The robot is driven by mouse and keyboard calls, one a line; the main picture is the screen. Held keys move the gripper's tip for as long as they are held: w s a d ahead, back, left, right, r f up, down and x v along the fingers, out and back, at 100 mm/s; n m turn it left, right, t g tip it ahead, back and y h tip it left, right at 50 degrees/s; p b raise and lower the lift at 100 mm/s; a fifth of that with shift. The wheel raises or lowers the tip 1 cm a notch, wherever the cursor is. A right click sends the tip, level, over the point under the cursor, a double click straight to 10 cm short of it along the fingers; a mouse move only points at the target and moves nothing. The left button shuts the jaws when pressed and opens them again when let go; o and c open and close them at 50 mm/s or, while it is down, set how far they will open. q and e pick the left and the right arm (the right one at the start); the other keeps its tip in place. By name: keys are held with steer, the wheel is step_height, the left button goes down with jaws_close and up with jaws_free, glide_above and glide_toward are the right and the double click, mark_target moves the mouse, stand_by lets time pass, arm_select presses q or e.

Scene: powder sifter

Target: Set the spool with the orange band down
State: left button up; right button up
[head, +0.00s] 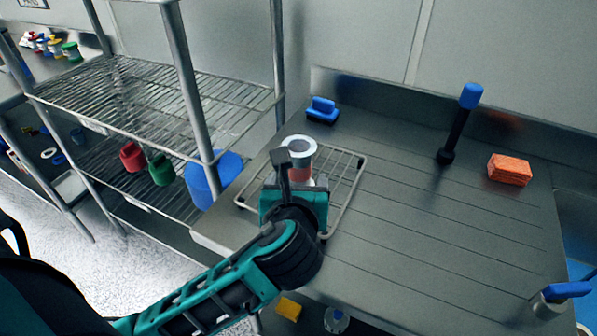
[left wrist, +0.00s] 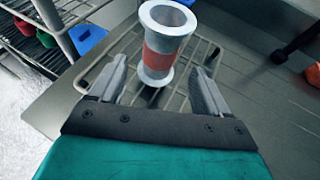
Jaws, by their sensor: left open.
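The spool with the orange band (head: 300,158) stands upright on a wire rack (head: 354,172) on the steel counter. It is pale grey with flared ends, and its band looks orange-red in the left wrist view (left wrist: 163,45). My left gripper (head: 290,172) is right in front of the spool and hides its lower part in the head view. In the left wrist view the two fingers (left wrist: 155,78) are spread apart, one on each side of the spool's base, with gaps between. My right gripper is not in view.
A blue-handled brush (head: 322,110) lies behind the rack. A black tool with a blue grip (head: 458,125) and an orange sponge (head: 509,169) are at the right. A wire shelf (head: 150,95) stands at left. The middle of the counter is clear.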

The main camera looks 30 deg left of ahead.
arm_select(q)
steer(key=v, duration=0.5)
steer(key=shift+w, duration=0.1)
stand_by(0.4)
